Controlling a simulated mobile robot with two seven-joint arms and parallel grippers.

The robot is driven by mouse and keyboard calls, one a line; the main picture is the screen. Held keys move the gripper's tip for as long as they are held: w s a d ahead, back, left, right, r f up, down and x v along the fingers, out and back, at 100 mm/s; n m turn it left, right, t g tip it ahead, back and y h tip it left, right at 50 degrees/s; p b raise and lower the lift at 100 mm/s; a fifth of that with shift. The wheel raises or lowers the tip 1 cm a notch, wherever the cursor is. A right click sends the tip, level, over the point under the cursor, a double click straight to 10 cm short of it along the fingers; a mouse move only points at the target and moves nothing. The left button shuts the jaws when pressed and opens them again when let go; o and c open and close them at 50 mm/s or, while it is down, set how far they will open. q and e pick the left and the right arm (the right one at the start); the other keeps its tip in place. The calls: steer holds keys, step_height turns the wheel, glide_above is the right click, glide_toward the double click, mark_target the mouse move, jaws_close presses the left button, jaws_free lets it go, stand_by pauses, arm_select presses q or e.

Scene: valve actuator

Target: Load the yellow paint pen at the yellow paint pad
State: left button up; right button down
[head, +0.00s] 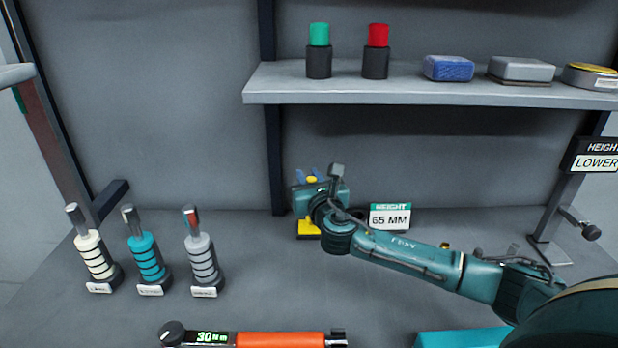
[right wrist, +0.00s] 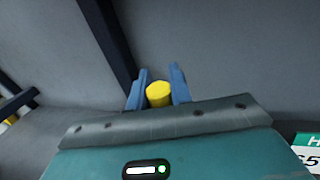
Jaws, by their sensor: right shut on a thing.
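My right gripper (head: 308,175) is in the middle of the head view, near the back wall. Its two blue fingers are shut on the yellow paint pen (head: 312,179). In the right wrist view the yellow round end of the pen (right wrist: 158,94) shows between the fingers; the rest of it is hidden. The yellow paint pad (head: 308,229) is on the bench just below the gripper, partly hidden by it. I cannot tell whether the pen touches the pad. My left gripper is not in view.
A "65 MM" height sign (head: 390,216) stands right of the gripper. A shelf (head: 420,98) above holds a green pen (head: 319,48), a red pen (head: 376,50) and several blocks. Several ringed tools (head: 147,255) stand at left. An orange-handled tool (head: 280,340) lies in front.

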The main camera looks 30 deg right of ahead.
arm_select(q)
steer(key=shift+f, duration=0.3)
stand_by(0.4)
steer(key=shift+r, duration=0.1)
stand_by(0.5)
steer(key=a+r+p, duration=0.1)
steer(key=p, duration=0.2)
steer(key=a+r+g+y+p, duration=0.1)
steer(key=p, duration=0.3)
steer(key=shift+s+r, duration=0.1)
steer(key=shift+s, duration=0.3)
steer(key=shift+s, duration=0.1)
stand_by(0.4)
